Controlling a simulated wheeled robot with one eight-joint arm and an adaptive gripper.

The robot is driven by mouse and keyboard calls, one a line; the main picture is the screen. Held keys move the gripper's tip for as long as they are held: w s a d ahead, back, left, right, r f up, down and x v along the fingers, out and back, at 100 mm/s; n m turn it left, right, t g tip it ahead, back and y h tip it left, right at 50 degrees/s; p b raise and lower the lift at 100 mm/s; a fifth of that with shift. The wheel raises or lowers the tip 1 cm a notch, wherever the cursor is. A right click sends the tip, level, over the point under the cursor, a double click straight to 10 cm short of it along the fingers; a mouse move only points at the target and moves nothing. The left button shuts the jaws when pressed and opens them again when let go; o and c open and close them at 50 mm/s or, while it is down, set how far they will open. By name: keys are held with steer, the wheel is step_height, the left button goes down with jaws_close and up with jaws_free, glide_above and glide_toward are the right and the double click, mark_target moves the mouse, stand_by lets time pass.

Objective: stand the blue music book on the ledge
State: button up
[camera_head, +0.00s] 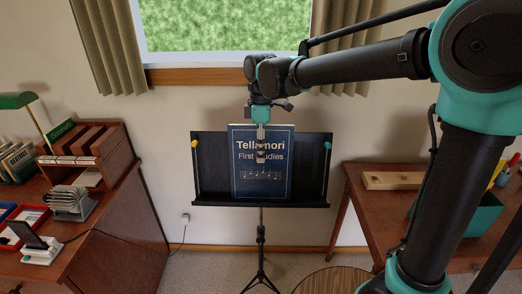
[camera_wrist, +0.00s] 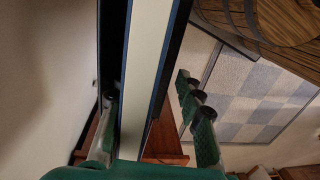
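The blue music book (camera_head: 262,179), titled "Tellamori First Studies", stands upright against the black music stand (camera_head: 312,165). Its bottom edge is at the stand's ledge (camera_head: 262,204). My gripper (camera_head: 261,150) is over the book's upper middle, with one finger in front of the cover. In the wrist view, the book's edge (camera_wrist: 150,60), pale pages between blue covers, lies between the fingers of my gripper (camera_wrist: 155,125). The right finger is clearly apart from the book. The left finger is close to its other side, and I cannot tell whether it touches.
A yellow clip (camera_head: 194,144) and a teal clip (camera_head: 327,146) flank the book on the stand. A wooden desk (camera_head: 110,225) is at left, and a table (camera_head: 357,200) is at right. The window sill (camera_head: 190,77) is behind and above.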

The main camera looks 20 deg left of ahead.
steer(key=shift+r, duration=0.1)
steer(key=r, duration=0.8)
steer(key=w+r, duration=0.1)
steer(key=r, duration=0.2)
steer(key=shift+w+a+r, duration=0.1)
steer(key=shift+a+r, duration=0.05)
steer(key=shift+r, duration=0.25)
